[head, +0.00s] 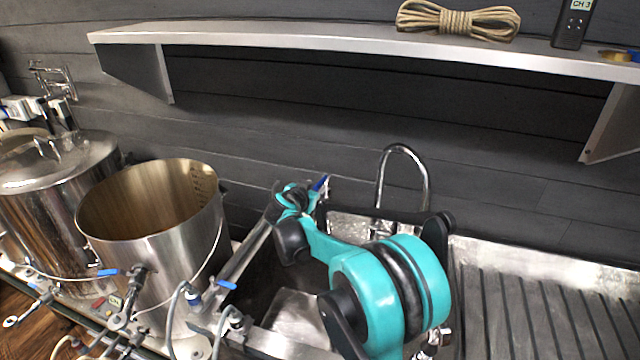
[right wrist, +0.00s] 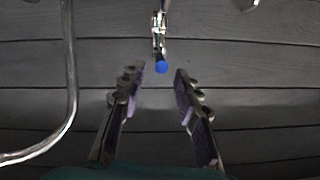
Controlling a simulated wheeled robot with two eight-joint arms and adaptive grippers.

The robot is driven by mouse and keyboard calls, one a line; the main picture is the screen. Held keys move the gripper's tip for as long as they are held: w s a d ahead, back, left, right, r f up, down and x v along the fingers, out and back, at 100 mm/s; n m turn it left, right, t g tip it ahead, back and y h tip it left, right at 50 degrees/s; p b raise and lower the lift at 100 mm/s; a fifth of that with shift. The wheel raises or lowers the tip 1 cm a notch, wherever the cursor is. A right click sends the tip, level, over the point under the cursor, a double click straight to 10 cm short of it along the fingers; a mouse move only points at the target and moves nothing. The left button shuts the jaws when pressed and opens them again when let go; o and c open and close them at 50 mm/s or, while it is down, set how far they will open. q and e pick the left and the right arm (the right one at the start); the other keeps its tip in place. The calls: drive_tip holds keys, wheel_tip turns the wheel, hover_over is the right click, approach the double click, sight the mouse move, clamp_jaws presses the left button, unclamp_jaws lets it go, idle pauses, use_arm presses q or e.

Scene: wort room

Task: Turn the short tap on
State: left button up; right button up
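The short tap (head: 322,184) has a blue handle and shows at the back left corner of the sink in the head view, partly hidden by my right gripper. In the right wrist view its blue handle end (right wrist: 161,67) points at the camera, with its chrome body above it. My right gripper (head: 300,192) is beside the tap in the head view. In the right wrist view its two fingers (right wrist: 157,76) are apart and empty, with the blue end between and just beyond the tips. I cannot tell whether they touch. My left gripper is not in view.
A tall curved faucet (head: 427,178) stands right of the short tap; it is at the left in the right wrist view (right wrist: 70,95). An open steel pot (head: 165,255) stands left of the sink. A shelf (head: 300,37) hangs above. A ribbed drainboard (head: 545,310) lies right.

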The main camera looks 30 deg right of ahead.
sight(319, 183)
drive_tip(key=b+x, duration=0.1)
drive_tip(key=x, duration=0.5)
clamp_jaws()
